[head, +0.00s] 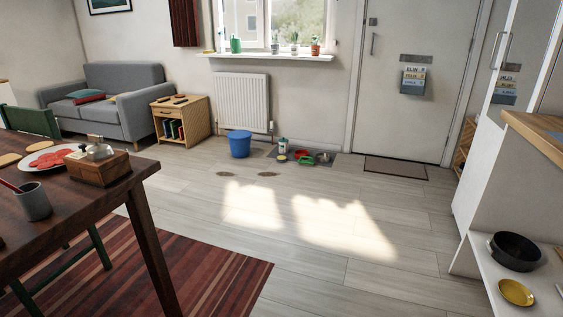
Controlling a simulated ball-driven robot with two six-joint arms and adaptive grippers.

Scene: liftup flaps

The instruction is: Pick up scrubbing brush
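No scrubbing brush can be made out for certain. Several small items sit on a grey mat (343,160) on the floor by the far wall: a pale bottle (283,146), a small yellow item (282,157), a red item (305,154) and a green item (306,161). They are too small to tell whether one is the brush. A blue bucket (239,144) stands just left of them. Neither of my grippers is in view.
A dark table (150,172) with a plate and wooden box fills the left foreground. A white shelf (480,262) with a black pot stands at right. A doormat (395,168) lies before the door.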

